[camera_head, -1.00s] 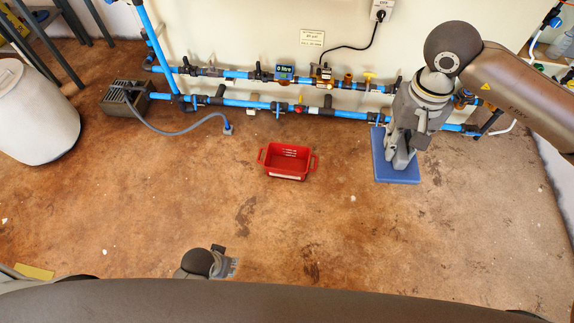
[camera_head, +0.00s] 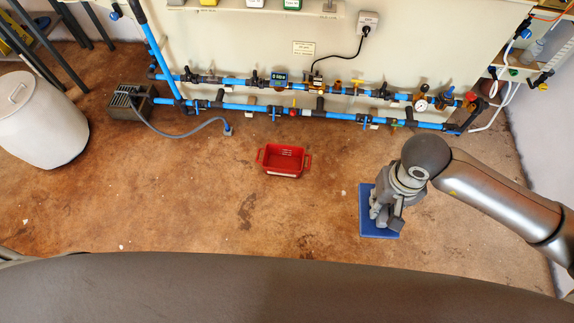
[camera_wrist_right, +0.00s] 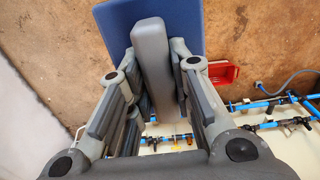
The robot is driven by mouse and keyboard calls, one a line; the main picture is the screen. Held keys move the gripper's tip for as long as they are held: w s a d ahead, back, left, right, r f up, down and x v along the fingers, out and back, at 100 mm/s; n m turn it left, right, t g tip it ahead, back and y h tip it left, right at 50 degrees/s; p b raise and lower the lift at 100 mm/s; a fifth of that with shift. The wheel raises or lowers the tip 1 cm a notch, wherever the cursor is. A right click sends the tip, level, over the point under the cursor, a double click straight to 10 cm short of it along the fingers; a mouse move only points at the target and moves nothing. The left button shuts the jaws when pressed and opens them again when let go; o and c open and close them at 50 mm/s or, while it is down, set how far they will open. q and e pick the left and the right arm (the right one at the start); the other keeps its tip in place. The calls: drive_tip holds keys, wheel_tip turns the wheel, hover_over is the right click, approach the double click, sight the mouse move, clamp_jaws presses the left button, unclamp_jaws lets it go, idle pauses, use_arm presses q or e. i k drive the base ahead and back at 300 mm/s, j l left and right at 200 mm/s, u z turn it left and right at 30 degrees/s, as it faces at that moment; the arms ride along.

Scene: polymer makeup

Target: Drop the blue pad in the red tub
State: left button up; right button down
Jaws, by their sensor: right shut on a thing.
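The blue pad (camera_head: 370,229) is a flat rectangle with a grey bar-like handle (camera_wrist_right: 150,45), at the right of the head view. It also fills the top middle of the right wrist view (camera_wrist_right: 188,22). My right gripper (camera_head: 378,210) is shut on the handle, with a finger on each side of it. I cannot tell the pad's height above the floor. The red tub (camera_head: 284,159) stands on the floor left of the pad, open at the top, with a handle at each end. Part of it shows in the wrist view (camera_wrist_right: 221,72). My left gripper is not in view.
Blue pipes (camera_head: 250,107) with valves and gauges run along the back wall. A grey box (camera_head: 130,100) with a hose and a white bin (camera_head: 38,125) stand at the left. The brown floor between pad and tub is clear.

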sight(285, 166)
drive_tip(key=i+j+z, duration=0.15)
drive_tip(key=z, duration=0.3)
drive_tip(key=i+j+z, duration=0.1)
drive_tip(key=z, duration=0.35)
drive_tip(key=j+z, duration=0.4)
